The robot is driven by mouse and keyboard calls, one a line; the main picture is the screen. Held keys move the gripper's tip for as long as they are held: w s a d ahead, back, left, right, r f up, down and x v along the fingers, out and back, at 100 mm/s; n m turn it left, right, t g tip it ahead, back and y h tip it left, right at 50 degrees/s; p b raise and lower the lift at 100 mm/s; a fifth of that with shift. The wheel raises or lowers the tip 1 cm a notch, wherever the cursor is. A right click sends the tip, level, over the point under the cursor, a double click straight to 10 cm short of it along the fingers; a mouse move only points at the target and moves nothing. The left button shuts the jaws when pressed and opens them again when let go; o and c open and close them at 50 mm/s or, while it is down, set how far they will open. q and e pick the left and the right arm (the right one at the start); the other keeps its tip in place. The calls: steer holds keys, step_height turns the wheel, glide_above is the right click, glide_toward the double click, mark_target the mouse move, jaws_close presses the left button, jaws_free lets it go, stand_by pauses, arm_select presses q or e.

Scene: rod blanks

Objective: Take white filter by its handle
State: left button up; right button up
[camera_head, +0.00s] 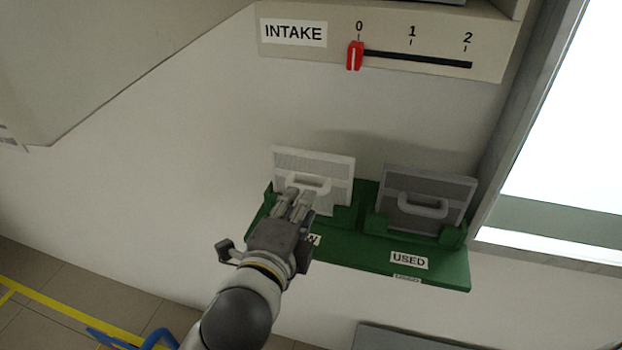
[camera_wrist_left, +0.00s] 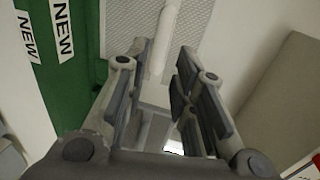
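The white filter (camera_head: 325,167), a flat mesh panel with a white bar handle (camera_head: 307,184), stands in the left slot of the green holder (camera_head: 340,249). My left gripper (camera_head: 298,200) is in front of it, fingers pointing at the handle. In the left wrist view, the fingers (camera_wrist_left: 162,68) are apart. The handle (camera_wrist_left: 164,38) runs between or just beyond their tips, with the white mesh (camera_wrist_left: 205,20) behind it. I cannot tell whether a finger touches the handle. My gripper partly hides the filter's lower part and the NEW label. My right gripper is not in view.
A grey filter (camera_head: 428,187) with its own handle stands in the right slot above the USED label (camera_head: 409,260). Above, an INTAKE panel has a red slider (camera_head: 355,56) at 0. A window frame (camera_head: 520,110) bounds the right side. The wall left of the holder is clear.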

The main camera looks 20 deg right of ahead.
mark_target(306, 187)
arm_select(q)
steer(key=p+x, duration=0.3)
steer(key=x, duration=0.3)
steer(key=shift+w+d+f, duration=0.1)
steer(key=shift+w, duration=0.3)
steer(key=shift+s, duration=0.1)
jaws_close()
